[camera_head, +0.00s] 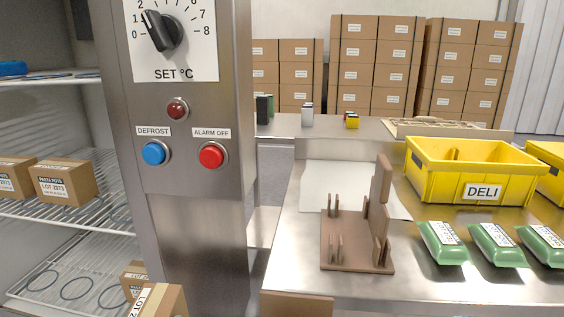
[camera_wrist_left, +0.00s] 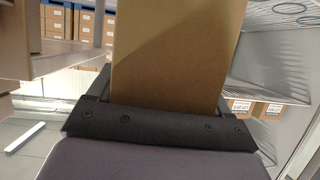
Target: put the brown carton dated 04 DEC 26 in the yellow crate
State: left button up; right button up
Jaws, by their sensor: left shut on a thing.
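In the left wrist view my left gripper (camera_wrist_left: 158,122) is shut on a brown carton (camera_wrist_left: 178,55), whose plain side fills the middle of the picture. A tilted brown carton (camera_head: 162,301) with a white label shows at the bottom edge of the head view; I cannot tell for sure that it is the held one. Its date cannot be read. The yellow crate (camera_head: 432,186) marked DELI stands on the steel counter at the right. My left gripper does not show in the head view, and my right gripper is in neither view.
Cartons marked LOT 2973 (camera_head: 67,184) sit on the wire shelf (camera_head: 60,212) at left. A steel post (camera_head: 200,225) with knob and buttons stands between shelf and counter (camera_head: 450,290). A brown stand (camera_head: 350,250) and several green packs (camera_head: 442,243) occupy the counter before the crate.

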pick_arm(q)
notch_tip(320, 180, up, 12)
jog(key=p, duration=1.1)
jog(key=shift+a+f, duration=0.1)
jog(key=shift+f, duration=0.1)
jog(key=shift+r+p, duration=0.45)
jog(key=shift+p, duration=0.3)
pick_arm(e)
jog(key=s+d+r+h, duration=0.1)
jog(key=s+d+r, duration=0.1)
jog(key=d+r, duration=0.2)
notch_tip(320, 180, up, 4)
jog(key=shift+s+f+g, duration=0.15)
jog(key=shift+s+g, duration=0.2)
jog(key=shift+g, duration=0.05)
pick_arm(q)
jog(key=shift+s, duration=0.2)
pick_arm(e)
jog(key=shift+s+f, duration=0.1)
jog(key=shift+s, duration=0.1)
